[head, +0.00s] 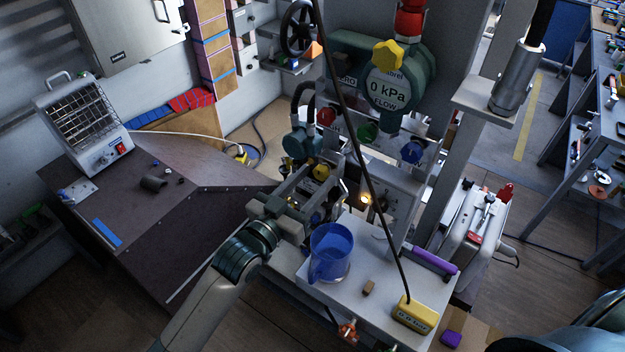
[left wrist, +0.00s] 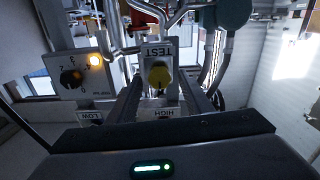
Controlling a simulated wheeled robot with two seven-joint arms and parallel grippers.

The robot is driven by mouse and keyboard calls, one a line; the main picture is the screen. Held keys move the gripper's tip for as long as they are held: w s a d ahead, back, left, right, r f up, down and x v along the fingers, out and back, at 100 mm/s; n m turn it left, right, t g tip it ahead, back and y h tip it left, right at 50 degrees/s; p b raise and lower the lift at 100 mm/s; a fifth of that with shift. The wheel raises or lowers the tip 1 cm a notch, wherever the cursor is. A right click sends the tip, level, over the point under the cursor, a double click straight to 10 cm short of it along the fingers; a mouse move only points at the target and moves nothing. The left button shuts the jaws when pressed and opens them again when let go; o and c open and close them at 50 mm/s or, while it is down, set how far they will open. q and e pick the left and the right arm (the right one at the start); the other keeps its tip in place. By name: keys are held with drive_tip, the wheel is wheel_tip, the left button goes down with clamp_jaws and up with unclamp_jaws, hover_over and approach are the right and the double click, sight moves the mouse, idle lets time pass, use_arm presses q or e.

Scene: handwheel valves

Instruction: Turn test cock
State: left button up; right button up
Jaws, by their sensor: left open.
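The test cock is a yellow round knob (left wrist: 160,73) under a plate marked TEST (left wrist: 158,50) in the left wrist view. The same yellow knob (head: 321,172) shows small in the head view, just beyond my left fingers. My left gripper (head: 319,183) is open, with its fingers pointing at the valve panel. In the left wrist view its fingers (left wrist: 161,92) lie to the left and right of the knob, with the knob between or just ahead of their tips. I cannot tell whether they touch it. My right gripper is not in view.
A panel with a black selector knob (left wrist: 71,78) and lit lamp (left wrist: 96,59) stands left of the knob. LOW (left wrist: 90,118) and HIGH (left wrist: 164,114) labels sit below.

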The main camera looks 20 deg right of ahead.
use_arm(q)
drive_tip(key=v, duration=0.6)
idle(0.4)
drive_tip(key=b+v, duration=0.7)
drive_tip(key=v, duration=1)
drive_tip(key=shift+s+a, duration=0.1)
